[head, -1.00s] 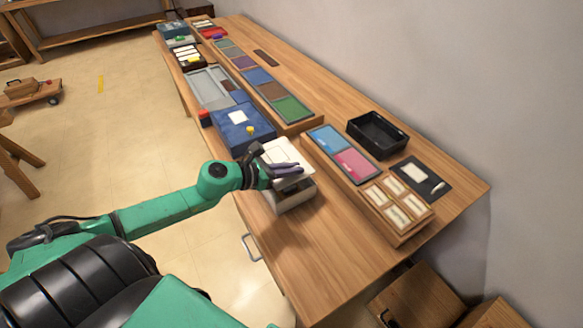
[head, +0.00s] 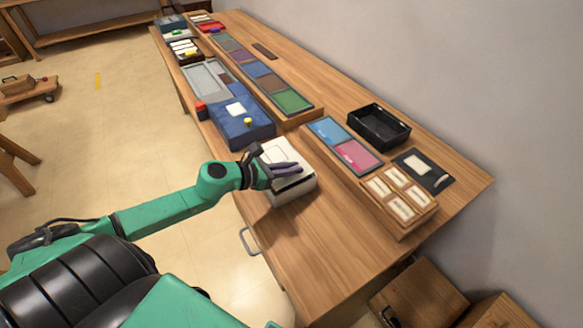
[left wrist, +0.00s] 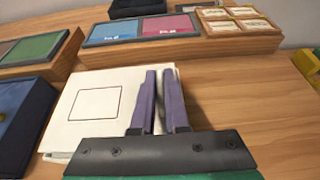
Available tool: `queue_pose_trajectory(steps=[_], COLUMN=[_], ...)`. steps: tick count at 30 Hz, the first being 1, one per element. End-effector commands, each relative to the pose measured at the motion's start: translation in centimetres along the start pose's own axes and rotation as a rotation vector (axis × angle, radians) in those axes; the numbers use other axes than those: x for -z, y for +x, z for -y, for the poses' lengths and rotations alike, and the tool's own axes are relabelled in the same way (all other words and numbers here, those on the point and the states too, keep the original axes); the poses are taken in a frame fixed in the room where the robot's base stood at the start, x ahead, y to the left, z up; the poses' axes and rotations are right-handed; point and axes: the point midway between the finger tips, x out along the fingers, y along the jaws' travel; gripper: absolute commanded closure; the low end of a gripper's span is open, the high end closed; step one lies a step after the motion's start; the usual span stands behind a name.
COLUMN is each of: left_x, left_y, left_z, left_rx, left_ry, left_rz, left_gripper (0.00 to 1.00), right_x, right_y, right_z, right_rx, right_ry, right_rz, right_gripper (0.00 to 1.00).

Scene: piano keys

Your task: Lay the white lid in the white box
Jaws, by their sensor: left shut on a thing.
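The white lid (head: 279,152) is a flat plate, held level or nearly so over the white box (head: 294,190) on the near side of the table. In the left wrist view the lid (left wrist: 92,108) shows a thin square outline on its top. My left gripper (head: 297,170) is shut on the lid's right part, with its dark purple fingers (left wrist: 158,100) close together. The lid covers most of the box opening. Whether its edges sit inside the box walls is hidden. My right gripper is not in view.
A blue box (head: 240,126) with a yellow knob stands close behind the white box. A wooden rack with blue and pink panels (head: 357,156) lies to the right, with a black tray (head: 379,128) beyond it. The table's near right part (head: 335,245) is clear.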

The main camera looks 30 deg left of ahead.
Motion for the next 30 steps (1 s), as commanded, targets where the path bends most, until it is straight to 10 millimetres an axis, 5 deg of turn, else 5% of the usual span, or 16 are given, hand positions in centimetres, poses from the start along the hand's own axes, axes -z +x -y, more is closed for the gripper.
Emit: queue_pose_trajectory(steps=[30], left_x=[0.45], left_y=[0.17], left_z=[-0.01], left_rx=[0.000], left_ry=[0.001], left_rz=[0.000], left_gripper=[1.00], right_x=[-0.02], right_y=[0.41], right_z=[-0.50], right_rx=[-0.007], right_ry=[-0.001], right_rz=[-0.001], right_gripper=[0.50])
